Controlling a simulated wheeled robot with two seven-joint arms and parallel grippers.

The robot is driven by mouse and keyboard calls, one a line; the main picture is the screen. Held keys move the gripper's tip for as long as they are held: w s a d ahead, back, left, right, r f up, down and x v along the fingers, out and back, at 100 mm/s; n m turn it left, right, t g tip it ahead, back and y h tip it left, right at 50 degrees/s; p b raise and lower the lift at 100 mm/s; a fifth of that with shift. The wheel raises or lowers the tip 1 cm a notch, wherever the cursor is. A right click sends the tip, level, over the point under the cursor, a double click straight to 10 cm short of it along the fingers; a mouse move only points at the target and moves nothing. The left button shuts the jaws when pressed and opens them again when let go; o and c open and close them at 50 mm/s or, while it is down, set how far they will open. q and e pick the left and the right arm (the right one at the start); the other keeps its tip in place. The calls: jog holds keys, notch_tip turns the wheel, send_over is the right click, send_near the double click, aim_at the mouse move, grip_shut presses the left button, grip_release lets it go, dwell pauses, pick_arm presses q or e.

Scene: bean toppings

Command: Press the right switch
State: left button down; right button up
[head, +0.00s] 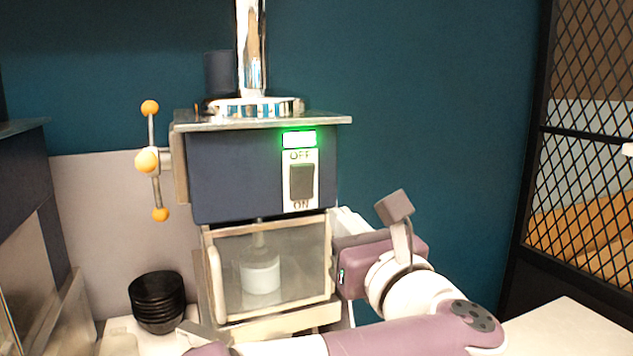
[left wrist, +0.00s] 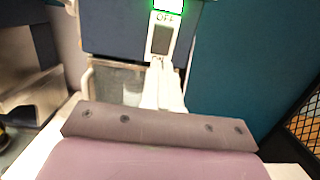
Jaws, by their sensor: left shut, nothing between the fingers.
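The switch (head: 301,182) is a dark rocker on a white plate marked OFF above and ON below, on the front of a dark blue machine (head: 235,178). A green lit panel (head: 299,139) glows above it. My left gripper (head: 343,218) is shut and empty, to the right of and below the switch in the head view. In the left wrist view its white fingers (left wrist: 163,88) point up toward the switch; I cannot tell whether they touch the machine. My right gripper is not in view.
A clear-fronted compartment (head: 225,272) with a white cup (head: 262,277) inside is below the switch. A lever with orange knobs (head: 147,160) sticks out at the machine's left. Stacked black bowls (head: 157,302) stand at lower left. A black mesh frame (head: 535,150) stands at right.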

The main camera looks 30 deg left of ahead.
pick_arm(q)
jog(key=p, duration=0.8)
send_near(302, 174)
jog(key=x, duration=0.5)
jog(key=shift+w+a+r, duration=0.2)
jog(key=shift+w+a, duration=0.25)
jog(key=shift+a, duration=0.05)
jog(key=shift+w+a+f, duration=0.1)
jog(key=shift+w+a, duration=0.05)
jog(key=shift+a, duration=0.05)
